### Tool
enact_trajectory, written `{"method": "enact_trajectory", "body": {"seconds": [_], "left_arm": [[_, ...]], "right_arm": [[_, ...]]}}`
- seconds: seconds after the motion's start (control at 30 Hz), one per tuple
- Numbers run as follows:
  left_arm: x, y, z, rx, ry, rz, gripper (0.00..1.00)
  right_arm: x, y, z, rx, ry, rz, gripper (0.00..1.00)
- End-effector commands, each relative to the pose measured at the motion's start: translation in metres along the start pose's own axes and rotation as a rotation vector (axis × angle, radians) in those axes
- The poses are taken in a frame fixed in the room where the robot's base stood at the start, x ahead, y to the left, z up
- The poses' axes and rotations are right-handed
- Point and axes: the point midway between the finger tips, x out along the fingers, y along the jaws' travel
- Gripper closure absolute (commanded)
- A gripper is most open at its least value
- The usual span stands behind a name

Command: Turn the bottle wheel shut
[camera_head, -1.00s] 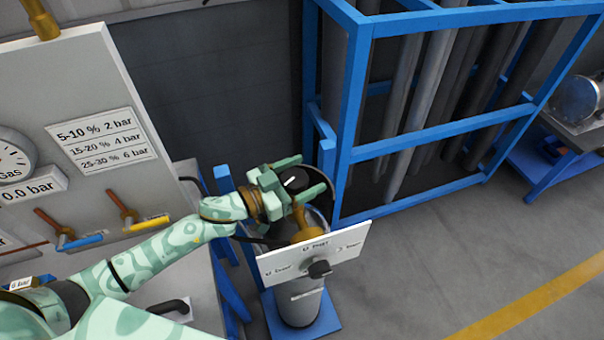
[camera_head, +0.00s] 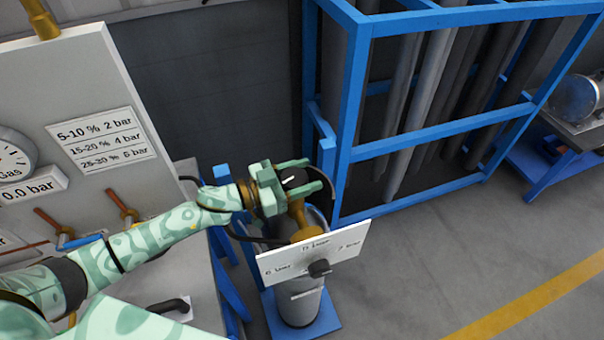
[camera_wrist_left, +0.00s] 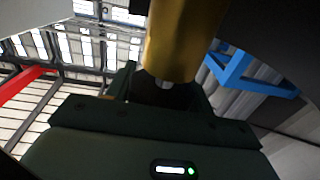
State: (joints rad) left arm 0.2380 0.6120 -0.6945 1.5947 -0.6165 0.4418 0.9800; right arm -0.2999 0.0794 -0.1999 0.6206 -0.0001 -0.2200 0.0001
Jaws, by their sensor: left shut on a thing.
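The bottle wheel (camera_head: 293,179) is a dark round knob with a white mark, on top of the brass valve (camera_head: 301,218) of a grey gas bottle (camera_head: 298,303). My left gripper (camera_head: 303,175) reaches in from the left and is shut on the wheel, one finger on its far side and one on its near side. In the left wrist view the brass valve (camera_wrist_left: 180,45) hangs large in front of the gripper, and the dark wheel (camera_wrist_left: 160,93) lies in shadow between the fingers. My right gripper is not in view.
A white label plate (camera_head: 314,252) with a black knob (camera_head: 319,268) stands in front of the valve. A blue rack (camera_head: 440,138) with grey pipes stands behind right. A grey panel (camera_head: 90,130) with gauge and levers is at left. Open floor lies at right.

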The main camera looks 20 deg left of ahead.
Motion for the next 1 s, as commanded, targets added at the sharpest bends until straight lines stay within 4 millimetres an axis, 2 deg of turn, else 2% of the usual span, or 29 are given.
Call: {"method": "enact_trajectory", "body": {"seconds": [0.5, 0.73, 1.0], "left_arm": [[-0.001, 0.005, 0.002, 0.002, 0.001, 0.384, 0.70], [-0.002, 0.007, 0.001, 0.001, 0.001, 0.486, 0.70], [-0.002, 0.009, -0.001, 0.001, 0.002, 0.531, 0.70]], "right_arm": [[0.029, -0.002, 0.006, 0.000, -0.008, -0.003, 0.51], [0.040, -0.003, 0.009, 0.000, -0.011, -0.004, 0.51], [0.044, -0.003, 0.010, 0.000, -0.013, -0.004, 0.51]]}}
